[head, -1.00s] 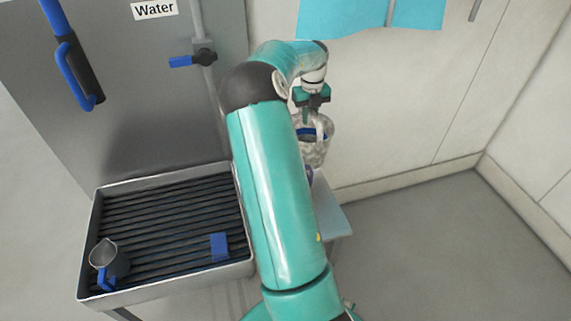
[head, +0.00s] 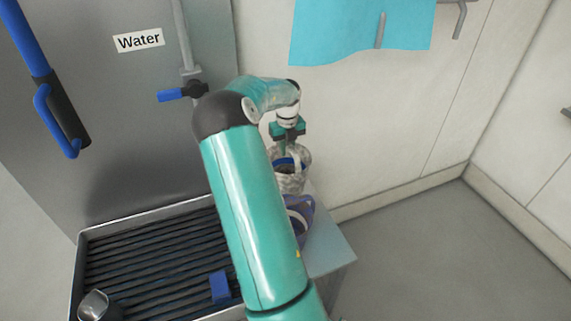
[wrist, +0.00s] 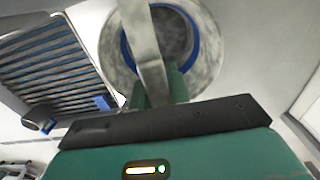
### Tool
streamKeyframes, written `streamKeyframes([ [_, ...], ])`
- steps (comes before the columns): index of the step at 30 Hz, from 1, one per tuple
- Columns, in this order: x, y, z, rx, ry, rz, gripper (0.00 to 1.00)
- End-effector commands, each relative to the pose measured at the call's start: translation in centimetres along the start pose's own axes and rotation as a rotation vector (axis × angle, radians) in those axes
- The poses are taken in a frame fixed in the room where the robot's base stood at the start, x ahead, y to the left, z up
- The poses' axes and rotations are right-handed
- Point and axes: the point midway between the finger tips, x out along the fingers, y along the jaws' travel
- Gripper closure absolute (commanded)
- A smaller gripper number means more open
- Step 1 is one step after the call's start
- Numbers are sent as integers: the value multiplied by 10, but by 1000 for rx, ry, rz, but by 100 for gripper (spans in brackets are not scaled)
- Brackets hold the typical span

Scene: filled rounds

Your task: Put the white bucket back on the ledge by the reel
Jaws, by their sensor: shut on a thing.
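The white bucket (head: 292,184), mottled grey with a blue band inside its rim, hangs upright from my gripper (head: 289,147). My gripper is shut on its pale strap handle. In the wrist view the bucket (wrist: 111,48) sits just beyond my fingers (wrist: 158,88), and the strap runs between them. The ledge (head: 330,262) is a light grey surface below and right of my arm. A purple round thing (head: 304,208), perhaps the reel, stands on it, partly hidden by my arm. The bucket appears above and behind it; I cannot tell whether its base touches anything.
A slatted black tray (head: 150,258) at left holds a metal jug (head: 94,304) and a blue block (head: 220,287). A grey panel (head: 100,140) with a Water label and blue-handled valve stands behind. A blue cloth (head: 345,30) hangs on the wall. The right floor is clear.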

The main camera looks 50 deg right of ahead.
Motion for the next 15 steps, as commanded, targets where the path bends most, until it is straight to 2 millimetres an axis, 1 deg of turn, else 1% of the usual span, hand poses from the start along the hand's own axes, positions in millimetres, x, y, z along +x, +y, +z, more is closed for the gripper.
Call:
streamKeyframes([
  [5,16,-1,-1,3,0,-1,100],
  [10,40,0,0,2,1,-1,100],
  [12,45,0,1,2,0,-1,100],
  [15,46,1,2,1,-2,-1,100],
])
